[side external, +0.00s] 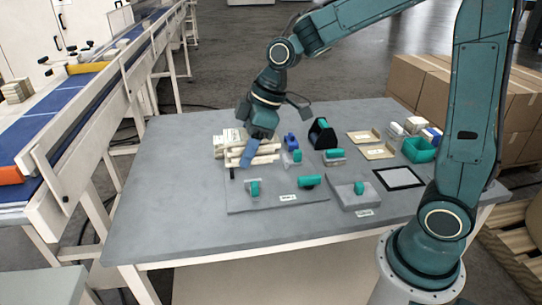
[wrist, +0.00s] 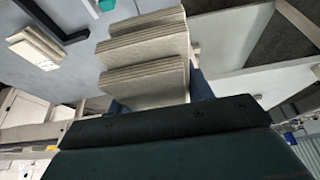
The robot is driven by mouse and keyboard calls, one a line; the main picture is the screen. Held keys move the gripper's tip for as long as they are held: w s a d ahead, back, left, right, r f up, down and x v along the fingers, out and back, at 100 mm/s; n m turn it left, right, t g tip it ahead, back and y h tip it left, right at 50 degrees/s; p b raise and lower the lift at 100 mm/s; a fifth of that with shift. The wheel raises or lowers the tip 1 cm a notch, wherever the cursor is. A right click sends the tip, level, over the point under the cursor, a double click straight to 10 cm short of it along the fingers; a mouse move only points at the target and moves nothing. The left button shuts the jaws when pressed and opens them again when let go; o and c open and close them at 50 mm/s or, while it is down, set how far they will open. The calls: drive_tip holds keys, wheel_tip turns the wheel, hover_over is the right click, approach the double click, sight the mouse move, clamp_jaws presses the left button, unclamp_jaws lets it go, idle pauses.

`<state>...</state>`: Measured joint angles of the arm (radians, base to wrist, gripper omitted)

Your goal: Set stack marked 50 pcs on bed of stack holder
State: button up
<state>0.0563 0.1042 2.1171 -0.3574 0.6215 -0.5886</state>
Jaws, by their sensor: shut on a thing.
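My gripper (side external: 251,153) is low over the far left part of the grey table, its blue fingers at a pile of cream paper stacks (side external: 229,140). It is shut on a cream stack (wrist: 147,83), which shows in the wrist view just beyond the dark gripper body. Several stepped cream layers show there; I cannot tell which are held and which lie behind. No "50 pcs" mark is readable. The fingers hide part of the pile. I cannot tell for certain which fixture is the stack holder or where its bed is.
A grey board (side external: 238,204) with teal-handled pieces lies in front of the gripper. A black-and-teal dispenser (side external: 322,135), a blue item (side external: 291,142), tan trays (side external: 376,152) and a teal bin (side external: 419,150) stand to the right. The table's left front (side external: 165,215) is clear. A conveyor runs along the left.

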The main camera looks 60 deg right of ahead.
drive_tip(key=w+d+f, duration=0.5)
drive_tip(key=w+d, duration=0.2)
hover_over(248, 173)
drive_tip(key=s, duration=0.1)
wheel_tip(248, 173, down, 6)
drive_tip(key=shift+s+d+f, duration=0.1)
drive_tip(key=shift+d, duration=0.25)
drive_tip(key=shift+f, duration=0.15)
drive_tip(key=shift+f, duration=2.35)
drive_tip(key=shift+f, duration=1.5)
idle(1.1)
drive_tip(key=o, duration=1.1)
drive_tip(key=shift+d+r, duration=0.1)
drive_tip(key=shift+c, duration=0.4)
